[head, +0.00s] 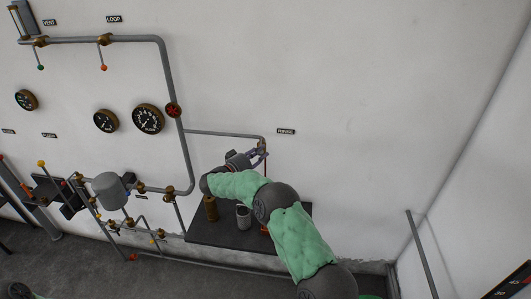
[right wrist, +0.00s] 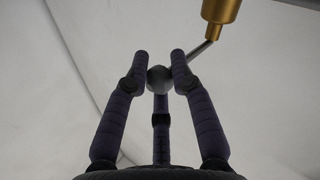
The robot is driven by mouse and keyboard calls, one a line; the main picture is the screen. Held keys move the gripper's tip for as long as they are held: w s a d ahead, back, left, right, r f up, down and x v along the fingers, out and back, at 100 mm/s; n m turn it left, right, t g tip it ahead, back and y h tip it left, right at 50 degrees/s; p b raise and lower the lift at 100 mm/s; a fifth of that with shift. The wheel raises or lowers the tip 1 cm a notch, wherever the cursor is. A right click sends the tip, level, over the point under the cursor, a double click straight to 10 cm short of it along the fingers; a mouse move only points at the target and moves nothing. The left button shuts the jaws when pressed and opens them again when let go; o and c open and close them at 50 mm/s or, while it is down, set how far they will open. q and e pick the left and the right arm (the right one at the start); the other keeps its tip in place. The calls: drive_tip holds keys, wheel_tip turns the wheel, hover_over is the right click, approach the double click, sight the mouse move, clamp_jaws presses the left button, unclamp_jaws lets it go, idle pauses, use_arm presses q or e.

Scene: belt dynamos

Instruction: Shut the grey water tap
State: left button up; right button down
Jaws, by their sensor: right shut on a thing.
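The grey water tap shows in the right wrist view as a lever with a round grey knob (right wrist: 159,79), running up to a brass valve body (right wrist: 220,12) at the top right. My right gripper (right wrist: 160,66) has its dark purple fingers closed around the knob, two in front and one behind. In the head view my right gripper (head: 260,153) is at the wall, at the end of the thin pipe (head: 222,134). There the gripper hides most of the tap and its lever. My left gripper is not in view.
A dark shelf (head: 206,235) below my right arm holds a brass cup (head: 211,208) and a grey mug (head: 243,217). Pipes with a red handwheel (head: 173,110), gauges (head: 148,118) and other levers fill the wall to the left.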

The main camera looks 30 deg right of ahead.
drive_tip(key=shift+w+a, duration=0.35)
drive_tip(key=shift+a, duration=0.2)
drive_tip(key=c, duration=1)
unclamp_jaws()
drive_tip(key=shift+w, duration=0.1)
drive_tip(key=shift+c, duration=0.2)
drive_tip(key=v, duration=1.2)
